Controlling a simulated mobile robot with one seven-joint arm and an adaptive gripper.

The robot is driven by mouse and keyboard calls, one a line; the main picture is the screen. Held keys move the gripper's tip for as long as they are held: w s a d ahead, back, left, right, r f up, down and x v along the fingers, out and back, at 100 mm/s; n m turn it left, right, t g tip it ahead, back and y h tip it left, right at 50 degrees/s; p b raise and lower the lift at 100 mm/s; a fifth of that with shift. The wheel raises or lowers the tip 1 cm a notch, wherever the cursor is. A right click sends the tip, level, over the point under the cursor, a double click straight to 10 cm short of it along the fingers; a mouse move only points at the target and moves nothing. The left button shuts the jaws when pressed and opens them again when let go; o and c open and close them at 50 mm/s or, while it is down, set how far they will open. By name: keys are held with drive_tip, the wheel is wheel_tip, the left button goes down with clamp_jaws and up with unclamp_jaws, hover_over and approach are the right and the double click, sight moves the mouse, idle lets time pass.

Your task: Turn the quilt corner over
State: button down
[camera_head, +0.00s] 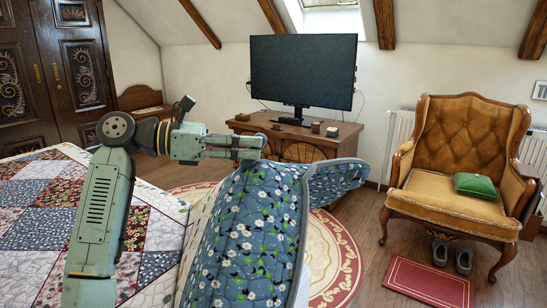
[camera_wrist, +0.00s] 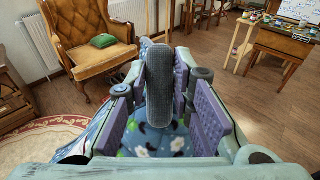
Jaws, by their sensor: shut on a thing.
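The quilt (camera_head: 60,195) lies over the bed with its patchwork side up at the left. Its blue floral side (camera_head: 245,235) shows where a part is raised and hangs at the bed's near right side. My gripper (camera_head: 258,148) is at the top of this raised fold, shut on the quilt's edge. A flap of the quilt (camera_head: 338,180) sticks out to the right of the gripper. In the wrist view, the grey quilt binding (camera_wrist: 159,85) stands between the two purple finger pads of my gripper (camera_wrist: 165,110), with blue floral cloth below. The exact corner tip is hard to tell.
A television (camera_head: 303,70) stands on a wooden cabinet (camera_head: 295,130) behind the gripper. A leather armchair (camera_head: 460,150) with a green cushion (camera_head: 481,186) is at the right. A red mat (camera_head: 430,284) and shoes (camera_head: 452,255) lie before it. Open floor lies between bed and chair.

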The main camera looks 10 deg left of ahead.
drive_tip(key=shift+s+a+r+h, duration=0.2)
drive_tip(key=shift+a+r, duration=0.05)
drive_tip(key=shift+a, duration=0.25)
drive_tip(key=shift+s+a+r+h, duration=0.2)
drive_tip(key=shift+s+a+r, duration=0.05)
drive_tip(key=shift+a, duration=0.25)
drive_tip(key=shift+s+a+r+h, duration=0.2)
drive_tip(key=shift+a+r, duration=0.05)
drive_tip(key=shift+a, duration=0.25)
drive_tip(key=c, duration=1.4)
unclamp_jaws()
drive_tip(key=shift+t, duration=0.3)
drive_tip(key=shift+a, duration=0.1)
drive_tip(key=v, duration=1.1)
drive_tip(key=shift+s+a+r, duration=0.2)
drive_tip(key=shift+a, duration=0.15)
